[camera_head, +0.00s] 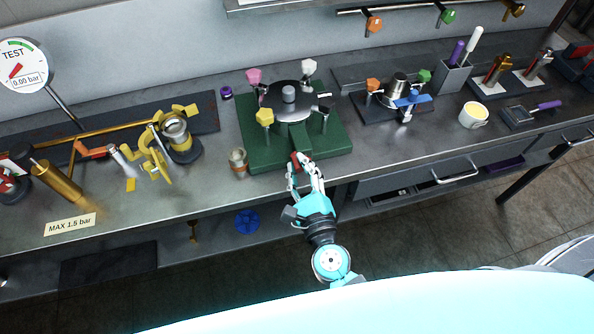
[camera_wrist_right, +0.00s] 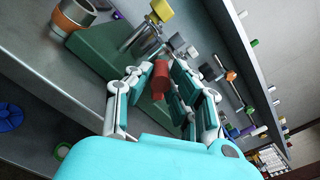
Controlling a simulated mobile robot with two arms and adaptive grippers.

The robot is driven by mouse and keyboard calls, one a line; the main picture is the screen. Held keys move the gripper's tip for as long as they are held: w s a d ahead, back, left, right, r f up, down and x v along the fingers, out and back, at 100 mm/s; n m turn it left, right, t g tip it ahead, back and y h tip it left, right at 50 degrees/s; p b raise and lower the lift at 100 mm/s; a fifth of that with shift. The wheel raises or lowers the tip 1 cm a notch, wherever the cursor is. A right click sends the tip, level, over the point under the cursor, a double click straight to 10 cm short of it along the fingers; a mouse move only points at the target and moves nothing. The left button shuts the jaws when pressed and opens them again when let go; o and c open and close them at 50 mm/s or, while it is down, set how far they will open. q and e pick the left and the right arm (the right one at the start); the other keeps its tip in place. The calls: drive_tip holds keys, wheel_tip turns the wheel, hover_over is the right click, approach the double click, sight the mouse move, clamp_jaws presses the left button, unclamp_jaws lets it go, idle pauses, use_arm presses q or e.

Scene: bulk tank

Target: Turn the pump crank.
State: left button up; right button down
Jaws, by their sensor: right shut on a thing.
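The green-based device (camera_head: 250,135) stands at the bench's front edge. It has a dark round top (camera_head: 290,95) and a grey arm (camera_head: 299,136) reaching toward me. A red grip (camera_head: 296,159) is at the arm's near end; this looks like the crank. My right gripper (camera_head: 305,168) is closed around it at the front of the green base. In the right wrist view the red grip (camera_wrist_right: 160,82) sits between the fingers of my right gripper (camera_wrist_right: 161,88). The fingers partly hide it in the head view. My left gripper is not in view.
Pink, white and yellow knobs stand around the round top. A small copper-banded cup (camera_head: 238,162) is left of the base. A pressure gauge (camera_head: 22,66) reads 0.00 bar, near a yellow clamp-like part (camera_head: 150,155). A blue-handled fixture (camera_head: 408,103) stands at right.

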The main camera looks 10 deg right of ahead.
drive_tip(key=shift+w+d+f+m+b, duration=0.1)
drive_tip(key=shift+d+f+m+b, duration=0.85)
drive_tip(key=shift+m, duration=3.95)
drive_tip(key=shift+s+d+f+m+b, duration=0.2)
drive_tip(key=shift+d+m+b, duration=0.75)
drive_tip(key=shift+m, duration=3.95)
drive_tip(key=shift+w+d+f+m+b, duration=0.2)
drive_tip(key=shift+d+f+m+b, duration=0.8)
drive_tip(key=shift+m, duration=3.9)
drive_tip(key=shift+d+r+p, duration=0.25)
drive_tip(key=shift+d+p, duration=0.05)
drive_tip(key=shift+p, duration=0.1)
drive_tip(key=c, duration=1.2)
unclamp_jaws()
drive_tip(key=shift+c, duration=0.2)
drive_tip(key=shift+o, duration=0.2)
drive_tip(key=shift+r, duration=0.1)
